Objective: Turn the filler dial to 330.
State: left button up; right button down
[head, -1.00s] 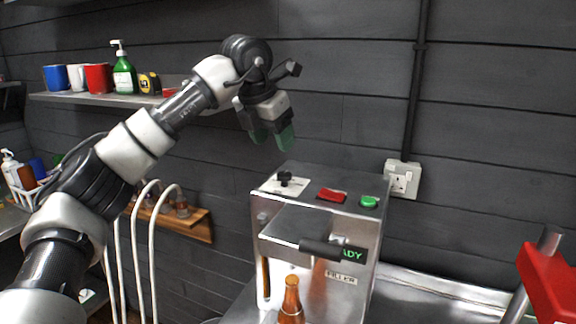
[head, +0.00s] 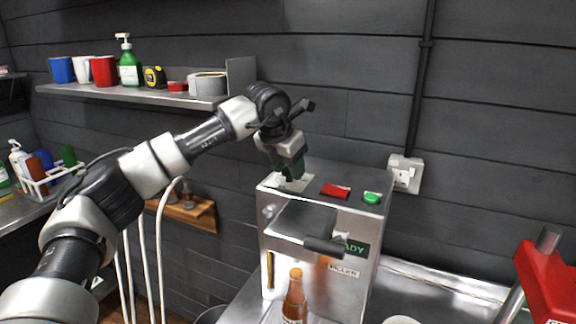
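The steel filler (head: 318,262) stands on the bench, with a sign ending in "DY" lit green on its front. On its top left is the white dial plate (head: 297,186). My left gripper (head: 291,176) points down onto this plate, its green fingertips where the black dial is. The fingers hide the dial, so I cannot see its pointer or setting. I cannot tell whether the fingers are apart or shut on the dial. My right gripper is not in view.
A red button (head: 335,191) and a green button (head: 372,198) sit on the filler's top, right of the dial. A brown bottle (head: 294,298) stands in front. A red tool (head: 548,285) is at far right. A shelf (head: 130,94) hangs behind my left arm.

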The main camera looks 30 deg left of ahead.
pick_arm(q)
jog(key=c, duration=0.6)
jog(key=shift+o, duration=0.2)
jog(key=shift+m, duration=0.4)
jog(key=shift+r, duration=0.1)
jog(key=m, duration=0.2)
jog(key=m+h+p, duration=0.1)
jog(key=shift+a+m+g+h, duration=0.1)
jog(key=shift+m+g+h, duration=0.2)
jog(key=shift+m+g, duration=0.1)
jog(key=m+g+h+p, duration=0.1)
jog(key=m+p, duration=0.1)
jog(key=m, duration=0.3)
jog(key=shift+w+r+p, duration=0.1)
jog(key=shift+w+p, duration=0.05)
jog(key=shift+p, duration=0.25)
jog(key=shift+m+g+h+p, duration=0.4)
jog(key=shift+m+g+p, duration=0.15)
jog(key=shift+m, duration=0.55)
